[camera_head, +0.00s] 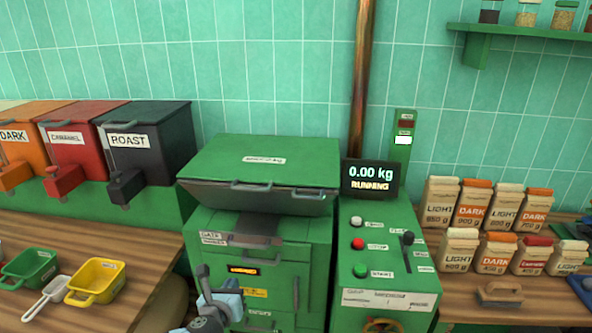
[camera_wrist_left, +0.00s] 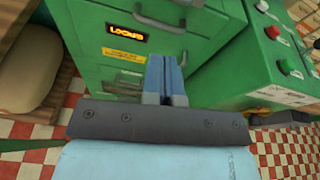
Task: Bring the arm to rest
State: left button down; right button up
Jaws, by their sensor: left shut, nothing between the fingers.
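My left gripper (camera_head: 204,272) is in front of the green machine (camera_head: 262,160), low in the head view. In the left wrist view its two blue-grey fingers (camera_wrist_left: 165,76) are together, with nothing between them. They point at the green machine front (camera_wrist_left: 100,22), near a panel that reads LOCKED (camera_wrist_left: 128,19). I cannot tell whether the fingertips touch the machine. My right gripper is in neither view.
A control box (camera_head: 383,250) with buttons stands right of the machine; its display (camera_head: 370,178) reads 0.00 kg RUNNING. Orange, red and black bins (camera_head: 160,140) stand left. Green and yellow scoops (camera_head: 97,281) lie on the left table.

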pick_arm(q)
jog(key=s+d+f+n+g+h+p, duration=0.1)
jog(key=s+d+f+n+g, duration=0.2)
jog(key=s+n, duration=0.4)
jog(key=s+d+f+n+h+p, duration=0.1)
jog(key=s+d+f+n, duration=0.1)
jog(key=s+f+n, duration=0.3)
jog(key=s+a+f+n, duration=0.1)
jog(key=s+a+n, duration=0.1)
jog(key=s+n, duration=0.7)
jog(key=s+a+f+n+g+p, duration=0.1)
jog(key=s+a+f+n, duration=0.1)
jog(key=s+n, duration=0.6)
jog(key=n, duration=0.3)
jog(key=shift+s+f, duration=0.15)
jog(key=shift+s, duration=0.2)
